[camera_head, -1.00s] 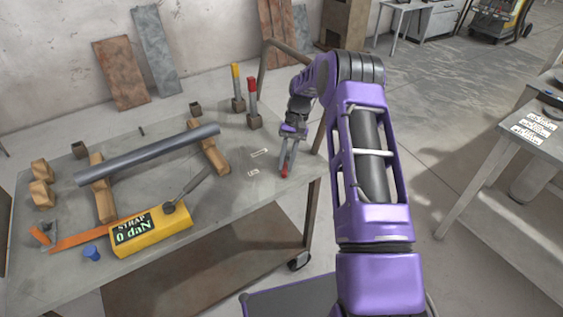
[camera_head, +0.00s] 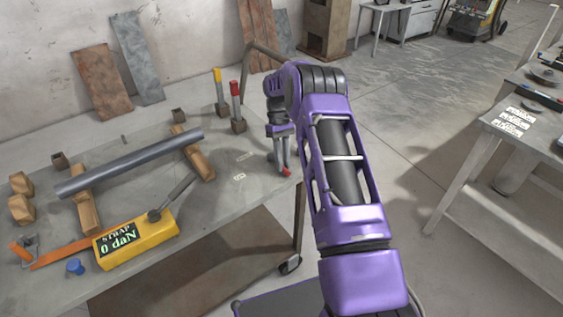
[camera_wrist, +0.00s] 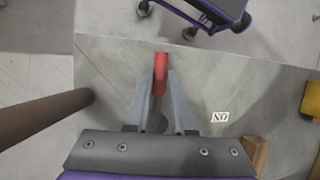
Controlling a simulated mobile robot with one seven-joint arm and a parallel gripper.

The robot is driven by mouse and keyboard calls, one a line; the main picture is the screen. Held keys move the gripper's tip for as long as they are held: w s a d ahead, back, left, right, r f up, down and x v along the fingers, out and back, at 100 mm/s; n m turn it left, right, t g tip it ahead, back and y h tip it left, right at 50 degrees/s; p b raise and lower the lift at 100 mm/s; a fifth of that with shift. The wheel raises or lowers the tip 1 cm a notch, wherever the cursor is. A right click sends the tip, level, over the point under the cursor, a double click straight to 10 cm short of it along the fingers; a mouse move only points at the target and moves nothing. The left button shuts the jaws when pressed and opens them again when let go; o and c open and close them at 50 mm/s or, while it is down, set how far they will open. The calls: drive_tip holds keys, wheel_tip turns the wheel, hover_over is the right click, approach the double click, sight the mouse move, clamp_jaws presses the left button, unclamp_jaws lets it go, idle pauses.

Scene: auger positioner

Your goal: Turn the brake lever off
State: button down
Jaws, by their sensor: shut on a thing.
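The brake lever's red handle (camera_wrist: 160,75) stands between the two grey fingers of my gripper (camera_wrist: 161,88) in the wrist view. The fingers are shut on it, and the red end sticks out past the fingertips. A dark round part shows at the lever's base, between the finger roots. In the head view my gripper (camera_head: 281,160) points down at the table's right edge, and the red lever tip (camera_head: 287,172) shows below it. The rest of the lever is hidden by the fingers. A small white label (camera_wrist: 220,117) lies on the table beside the gripper.
The table (camera_head: 215,208) bears a grey bar (camera_head: 130,163) on wooden blocks, a yellow strap gauge (camera_head: 137,241) reading 0 daN, and an orange strap (camera_head: 65,252). Red (camera_head: 235,88) and yellow (camera_head: 218,78) handled posts stand behind my gripper. Another table (camera_head: 510,135) is at right.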

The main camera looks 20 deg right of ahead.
drive_tip(key=shift+w+d, duration=0.1)
idle(0.3)
drive_tip(key=c, duration=0.8)
unclamp_jaws()
drive_tip(key=shift+o, duration=0.2)
